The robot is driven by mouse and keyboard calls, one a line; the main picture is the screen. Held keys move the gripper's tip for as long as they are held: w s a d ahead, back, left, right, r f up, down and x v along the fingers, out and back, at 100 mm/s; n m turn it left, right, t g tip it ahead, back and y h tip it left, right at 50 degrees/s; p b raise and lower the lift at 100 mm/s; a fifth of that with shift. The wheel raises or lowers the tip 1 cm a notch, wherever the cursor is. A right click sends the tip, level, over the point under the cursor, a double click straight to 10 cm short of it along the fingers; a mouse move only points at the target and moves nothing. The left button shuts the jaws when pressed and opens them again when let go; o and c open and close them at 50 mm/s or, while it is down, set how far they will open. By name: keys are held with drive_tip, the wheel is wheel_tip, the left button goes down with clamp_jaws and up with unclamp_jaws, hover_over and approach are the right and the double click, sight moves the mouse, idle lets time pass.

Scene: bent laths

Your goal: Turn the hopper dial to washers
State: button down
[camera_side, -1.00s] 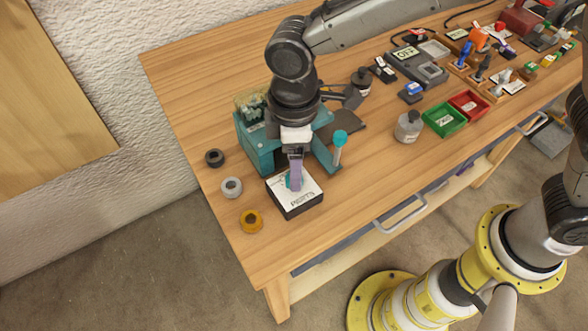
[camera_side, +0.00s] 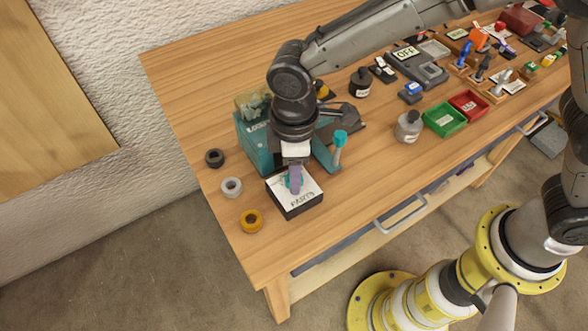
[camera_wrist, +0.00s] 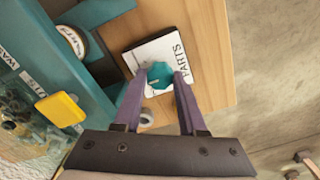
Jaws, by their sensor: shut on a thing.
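The dial is a teal faceted knob (camera_wrist: 158,76) on a black box (camera_side: 297,206) whose white top reads PARTS; a small mark shows on the knob in the wrist view. The only word I can read on that top is PARTS; which setting the mark points at I cannot tell. My gripper (camera_wrist: 161,80) has its purple fingers shut on the knob, one on each side. In the side view my gripper (camera_side: 294,183) stands over the box and hides most of the knob. The teal hopper (camera_side: 255,147) stands behind, partly hidden by my wrist; its labels are cut off in the wrist view.
A teal-capped post (camera_side: 340,145) stands close on the right. Further right are a grey bottle (camera_side: 408,126), a green tray (camera_side: 444,132) and a red tray (camera_side: 468,118).

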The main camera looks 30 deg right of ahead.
drive_tip(key=shift+m, duration=0.3)
drive_tip(key=m, duration=0.4)
drive_tip(key=shift+m, duration=0.3)
drive_tip(key=m, duration=0.4)
drive_tip(key=shift+m, duration=0.3)
idle(0.4)
drive_tip(key=shift+c, duration=2.3)
unclamp_jaws()
drive_tip(key=shift+r, duration=0.15)
wheel_tip(320, 180, up, 14)
drive_tip(key=shift+f, duration=0.2)
